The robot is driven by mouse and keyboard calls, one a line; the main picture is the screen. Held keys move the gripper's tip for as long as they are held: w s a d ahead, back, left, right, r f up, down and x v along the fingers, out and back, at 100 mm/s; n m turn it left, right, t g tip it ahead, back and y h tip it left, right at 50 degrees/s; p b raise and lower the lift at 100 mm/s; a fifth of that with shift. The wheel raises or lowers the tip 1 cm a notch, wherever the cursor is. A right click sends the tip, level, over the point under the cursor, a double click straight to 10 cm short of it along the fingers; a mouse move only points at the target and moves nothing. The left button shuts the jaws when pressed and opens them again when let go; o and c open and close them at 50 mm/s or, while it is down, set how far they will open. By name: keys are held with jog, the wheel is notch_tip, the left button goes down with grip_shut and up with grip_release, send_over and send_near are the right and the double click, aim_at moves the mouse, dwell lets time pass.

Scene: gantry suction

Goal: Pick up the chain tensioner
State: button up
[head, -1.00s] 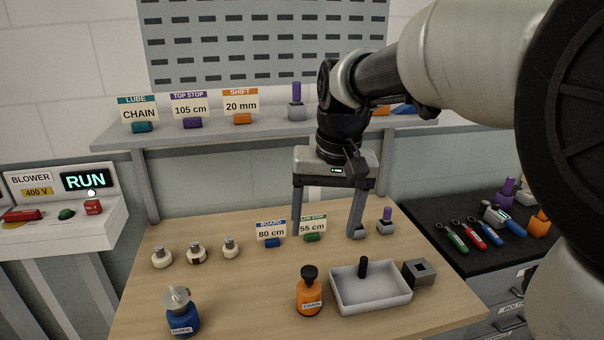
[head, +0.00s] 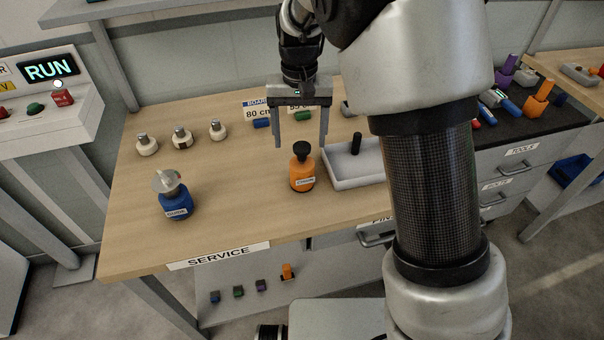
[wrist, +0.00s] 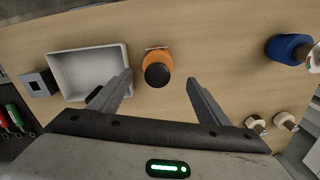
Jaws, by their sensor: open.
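The chain tensioner appears to be the orange bottle-shaped unit (head: 302,178) with a black knob on top and a white label that seems to read CHAIN. It stands upright on the wooden bench (head: 240,215), left of a pale tray. My gripper (head: 299,143) is open and empty, fingers pointing down, above the bench by the knob. In the wrist view the orange unit (wrist: 158,58) shows between and slightly beyond the two spread fingertips (wrist: 159,77), knob toward the camera. No contact is visible.
The tray (head: 345,181), holding a black-handled item, sits close right of the orange unit. A blue unit (head: 177,206) with a metal top stands left. Several cream pots (head: 182,139) are at the back left. A grey block (wrist: 38,83) is beside the tray. The front-middle bench is clear.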

aim_at(302, 146)
jog(key=shift+s+d+f, duration=0.1)
jog(key=shift+d+f, duration=0.05)
jog(key=shift+f, duration=1.4)
jog(key=shift+d+f, duration=0.1)
jog(key=shift+f, duration=1.45)
jog(key=shift+c, duration=0.3)
grip_shut()
